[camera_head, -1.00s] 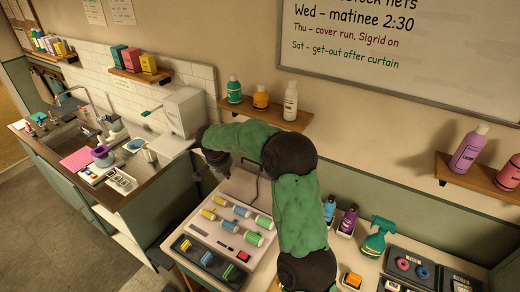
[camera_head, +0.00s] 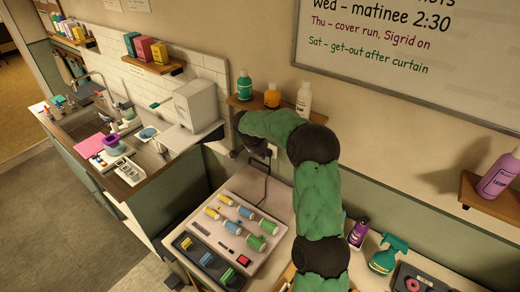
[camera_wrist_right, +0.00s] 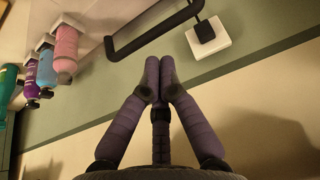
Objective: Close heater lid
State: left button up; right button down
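The heater (camera_head: 208,238) is a pale box on the counter with several yellow, blue and green rollers on top. Its lid is hard to make out in the head view, where my right arm partly covers the area behind the heater. My left gripper is not in view.
A wall socket with a black plug (camera_wrist_right: 207,32) is close to the right gripper. A roller tray (camera_head: 205,262) lies before the heater. A green spray bottle (camera_head: 387,256) stands right; a sink counter (camera_head: 150,172) is left.

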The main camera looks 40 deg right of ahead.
jog(key=shift+x, duration=0.95)
